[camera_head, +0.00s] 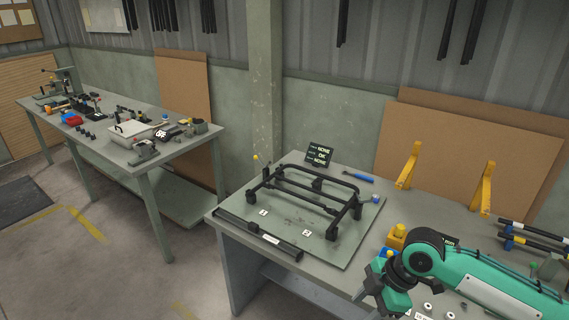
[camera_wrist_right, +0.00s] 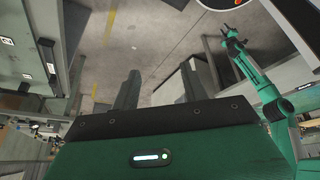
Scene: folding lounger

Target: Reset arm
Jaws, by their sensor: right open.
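In the head view, my right arm (camera_head: 490,280) comes in from the lower right over the near bench edge. Its gripper hangs near the bottom edge of that view, where the fingers are hard to make out. In the right wrist view my right gripper (camera_wrist_right: 160,90) is open, its two dark fingers apart with nothing between them and floor beyond. My left gripper (camera_wrist_right: 232,32) shows small at the upper right of the wrist view, at the end of a green arm, clear of the benches; its opening cannot be judged.
A black tubular lounger frame (camera_head: 310,190) lies on a plate on the near bench, with a black bar (camera_head: 258,236) in front. A small display (camera_head: 318,157) and blue tool (camera_head: 357,177) sit behind. Yellow brackets (camera_head: 408,166) stand right. A cluttered bench (camera_head: 95,150) stands left; floor between is clear.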

